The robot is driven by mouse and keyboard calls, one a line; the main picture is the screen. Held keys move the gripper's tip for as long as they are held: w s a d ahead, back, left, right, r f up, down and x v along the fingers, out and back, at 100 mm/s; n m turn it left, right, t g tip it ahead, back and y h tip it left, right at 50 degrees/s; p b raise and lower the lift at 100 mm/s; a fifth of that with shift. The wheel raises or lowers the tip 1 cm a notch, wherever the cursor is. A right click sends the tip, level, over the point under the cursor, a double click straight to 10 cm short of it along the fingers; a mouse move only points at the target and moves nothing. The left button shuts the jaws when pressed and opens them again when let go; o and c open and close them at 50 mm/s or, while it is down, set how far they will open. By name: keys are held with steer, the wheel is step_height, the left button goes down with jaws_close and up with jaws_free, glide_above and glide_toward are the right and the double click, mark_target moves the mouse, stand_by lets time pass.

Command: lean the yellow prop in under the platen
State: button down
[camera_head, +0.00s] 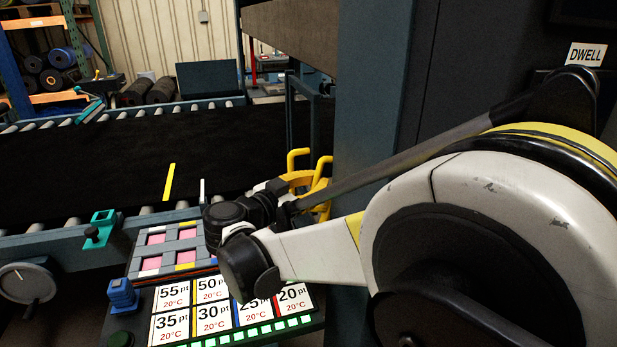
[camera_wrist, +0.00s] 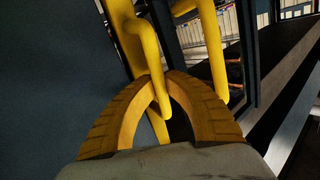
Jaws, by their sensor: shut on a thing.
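The yellow prop (camera_head: 297,155) is a bent tube piece beside the blue press column, largely behind my arm. In the wrist view the yellow prop (camera_wrist: 148,50) shows as thick bars, one bending down between my fingers. My gripper (camera_wrist: 165,92) has ribbed orange-yellow fingers closed around that bar. In the head view my gripper (camera_head: 300,179) is partly hidden by my wrist. What seems to be the platen (camera_head: 295,38) is a heavy brown slab at the top, above the belt. The prop's lower end is hidden, so I cannot tell what it touches.
A black belt (camera_head: 90,150) crosses on rollers, with a yellow strip (camera_head: 169,182) on it. The blue column (camera_head: 365,100) stands close by the prop.

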steer(key=c, duration=1.4)
jaws_free()
steer(key=shift+d, duration=0.1)
steer(key=shift+s, duration=0.1)
steer(key=v, duration=0.8)
